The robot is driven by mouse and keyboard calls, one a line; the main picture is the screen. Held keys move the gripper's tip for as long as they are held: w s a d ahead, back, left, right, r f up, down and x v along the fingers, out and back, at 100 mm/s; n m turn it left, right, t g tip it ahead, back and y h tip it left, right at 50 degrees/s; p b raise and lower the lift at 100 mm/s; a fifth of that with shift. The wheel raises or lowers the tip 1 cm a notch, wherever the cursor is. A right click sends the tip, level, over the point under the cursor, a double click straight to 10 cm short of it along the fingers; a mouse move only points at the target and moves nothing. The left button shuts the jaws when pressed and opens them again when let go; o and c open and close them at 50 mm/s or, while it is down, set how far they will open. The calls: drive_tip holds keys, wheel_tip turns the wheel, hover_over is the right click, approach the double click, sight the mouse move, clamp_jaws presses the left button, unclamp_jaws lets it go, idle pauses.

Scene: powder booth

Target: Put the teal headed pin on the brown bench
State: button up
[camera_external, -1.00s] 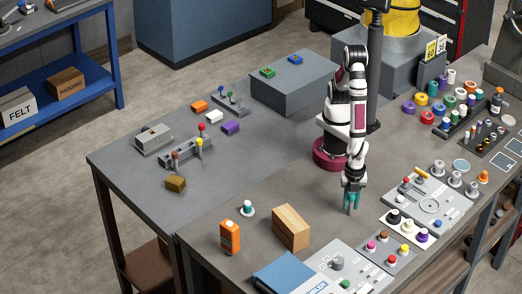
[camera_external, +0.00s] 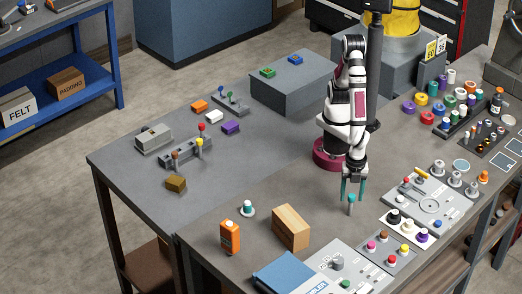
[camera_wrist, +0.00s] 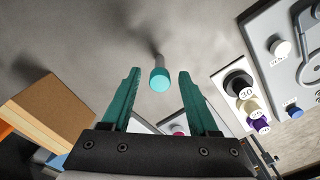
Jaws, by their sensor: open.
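The teal headed pin (camera_external: 351,200) stands on the grey tabletop below my gripper (camera_external: 353,190). In the wrist view its round teal head (camera_wrist: 158,79) faces the camera, with a grey shaft beyond it. My gripper's two teal fingers also show there (camera_wrist: 159,74); they are open, spread either side of the pin, with clear gaps. I cannot tell for sure which thing is the brown bench. A tan wooden block (camera_external: 290,227) stands left of the pin, and a small golden-brown block (camera_external: 176,184) lies far left.
A grey panel with knobs (camera_external: 424,206) lies to the right, with a white knob card (camera_external: 409,234) in front. A grey box (camera_external: 292,88) stands behind. The tabletop around the pin is clear.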

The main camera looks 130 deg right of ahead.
wheel_tip(320, 180, up, 8)
drive_tip(key=shift+f, duration=0.2)
drive_tip(key=d+r+m, duration=0.3)
drive_tip(key=d+m, duration=0.1)
drive_tip(key=d, duration=0.3)
drive_tip(key=d+r+m+y, duration=0.1)
drive_tip(key=d+r+m, duration=0.3)
drive_tip(key=d, duration=0.4)
drive_tip(key=shift+s+d+m, duration=0.3)
drive_tip(key=shift+s+m, duration=0.15)
drive_tip(key=shift+m, duration=0.05)
drive_tip(key=shift+o, duration=0.5)
drive_tip(key=s+d+m, duration=0.4)
drive_tip(key=shift+s+d+r+m+y, duration=0.25)
drive_tip(key=shift+r+m+y, duration=0.15)
drive_tip(key=shift+s+d+m, duration=0.2)
drive_tip(key=shift+s+m, duration=0.15)
drive_tip(key=shift+m, duration=0.05)
